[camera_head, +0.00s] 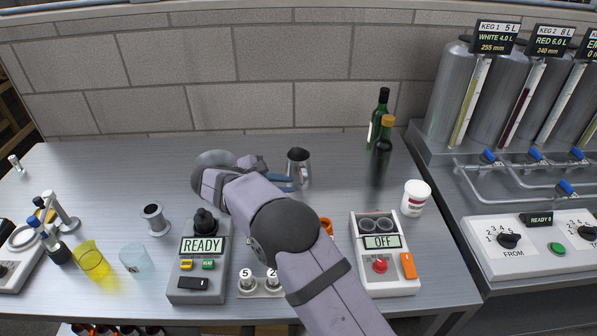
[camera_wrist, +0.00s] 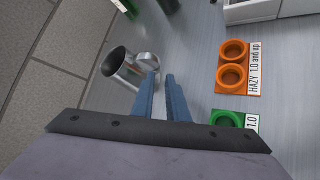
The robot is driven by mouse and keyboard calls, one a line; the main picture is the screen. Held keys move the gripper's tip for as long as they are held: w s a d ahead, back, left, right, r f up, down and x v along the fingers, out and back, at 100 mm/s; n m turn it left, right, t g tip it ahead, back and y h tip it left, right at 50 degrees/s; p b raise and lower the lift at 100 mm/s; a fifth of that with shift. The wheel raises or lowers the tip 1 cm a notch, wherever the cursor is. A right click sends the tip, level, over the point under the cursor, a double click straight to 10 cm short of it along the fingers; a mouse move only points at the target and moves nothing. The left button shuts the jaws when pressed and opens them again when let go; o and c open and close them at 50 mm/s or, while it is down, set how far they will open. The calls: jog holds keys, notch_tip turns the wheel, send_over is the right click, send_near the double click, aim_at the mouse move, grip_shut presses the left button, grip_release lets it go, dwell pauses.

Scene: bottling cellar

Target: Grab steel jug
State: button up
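The steel jug (camera_head: 299,172) stands upright on the steel bench towards the wall in the head view. In the wrist view the jug (camera_wrist: 124,72) is left of centre, its dark mouth facing up-left and its handle side just ahead of my fingertips. My gripper (camera_head: 291,183) is beside the jug, its blue fingers pointing at its lower part. In the wrist view the fingers (camera_wrist: 161,78) are nearly parallel with a narrow empty gap between them. I cannot tell whether the left finger touches the jug.
Two dark bottles (camera_head: 383,128) stand behind and right of the jug. A white tub (camera_head: 416,197) and an OFF device (camera_head: 382,259) are to the right. A READY device (camera_head: 199,266), a yellow beaker (camera_head: 92,260) and a clear beaker (camera_head: 135,258) are left. Orange (camera_wrist: 232,66) and green holders show in the wrist view.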

aim_at(300, 184)
jog(key=shift+r+p+x, duration=0.25)
jog(key=shift+p+x, duration=0.65)
jog(key=shift+x, duration=1.65)
jog(key=shift+w+d+f, duration=0.35)
jog(key=shift+d+f, duration=0.1)
jog(key=shift+d, duration=0.05)
grip_shut()
jog(key=shift+r, duration=0.35)
notch_tip(300, 184, up, 9)
jog(key=b, duration=0.1)
jog(key=shift+r, duration=0.2)
jog(key=shift+r, duration=0.1)
dwell(0.3)
